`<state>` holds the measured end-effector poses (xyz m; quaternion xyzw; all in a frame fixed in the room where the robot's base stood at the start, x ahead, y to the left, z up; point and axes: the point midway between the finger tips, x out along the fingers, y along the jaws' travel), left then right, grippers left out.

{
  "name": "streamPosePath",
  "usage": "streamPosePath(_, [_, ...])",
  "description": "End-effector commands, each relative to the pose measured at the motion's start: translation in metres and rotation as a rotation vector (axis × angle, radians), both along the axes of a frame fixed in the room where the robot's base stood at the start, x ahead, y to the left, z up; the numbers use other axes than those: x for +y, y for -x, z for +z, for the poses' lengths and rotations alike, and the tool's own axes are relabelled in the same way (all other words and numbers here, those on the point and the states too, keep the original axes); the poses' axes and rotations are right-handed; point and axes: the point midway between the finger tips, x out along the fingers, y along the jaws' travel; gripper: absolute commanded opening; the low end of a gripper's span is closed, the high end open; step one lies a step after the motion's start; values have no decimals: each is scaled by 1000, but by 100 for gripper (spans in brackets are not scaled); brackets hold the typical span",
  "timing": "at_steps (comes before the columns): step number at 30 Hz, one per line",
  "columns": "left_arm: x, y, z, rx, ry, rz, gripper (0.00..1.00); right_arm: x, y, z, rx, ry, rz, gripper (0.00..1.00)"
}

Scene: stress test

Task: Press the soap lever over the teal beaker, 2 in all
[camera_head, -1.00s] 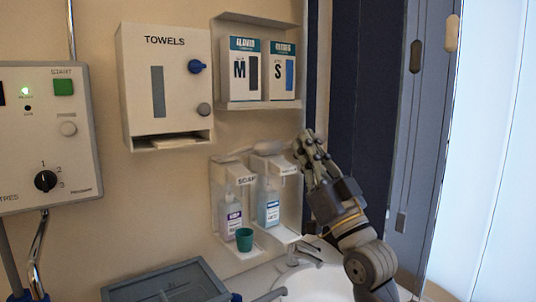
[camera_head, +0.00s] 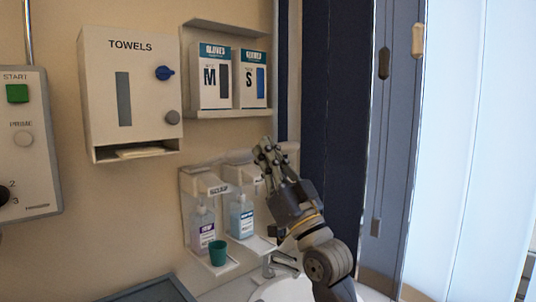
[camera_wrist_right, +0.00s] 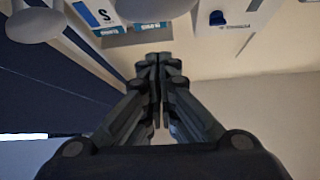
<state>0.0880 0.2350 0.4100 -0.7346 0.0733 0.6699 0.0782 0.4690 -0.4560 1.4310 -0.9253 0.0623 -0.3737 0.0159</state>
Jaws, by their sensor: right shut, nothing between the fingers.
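The teal beaker (camera_head: 218,253) stands upright on the ledge of the left dispenser, below the bottle labelled SOAP (camera_head: 202,228). A second dispenser with a blue-labelled bottle (camera_head: 242,217) is just right of it. The dispenser levers are pale and hard to make out in the head view. My right gripper (camera_head: 266,149) is shut and empty, raised beside the top of the right dispenser. In the right wrist view, its fingers (camera_wrist_right: 157,60) meet, and two pale rounded shapes, perhaps lever ends, are near the top edge. My left gripper is not in view.
A towel dispenser (camera_head: 146,110) and a shelf with glove boxes (camera_head: 214,85) hang on the wall above. A sink basin (camera_head: 300,288) lies below my right arm. A control panel (camera_head: 30,165) is at the left, and a dark panel stands behind my right gripper.

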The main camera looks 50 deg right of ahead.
Motion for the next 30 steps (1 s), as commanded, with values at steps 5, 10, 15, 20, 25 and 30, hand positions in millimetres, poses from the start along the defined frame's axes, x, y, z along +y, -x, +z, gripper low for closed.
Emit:
streamPosePath(5, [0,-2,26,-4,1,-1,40,-5,-27,34,-3,0,0,0])
streamPosePath(10, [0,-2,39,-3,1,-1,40,-9,-49,49,2,-2,0,0])
streamPosePath(15, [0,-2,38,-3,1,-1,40,-7,-50,21,5,-1,0,0])
streamPosePath(20, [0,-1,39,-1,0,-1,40,-6,-50,9,2,-1,1,0])
streamPosePath(25, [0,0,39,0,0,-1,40,-6,-50,5,1,1,-1,0])
streamPosePath(30, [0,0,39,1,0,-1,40,-6,-50,5,0,0,0,0])
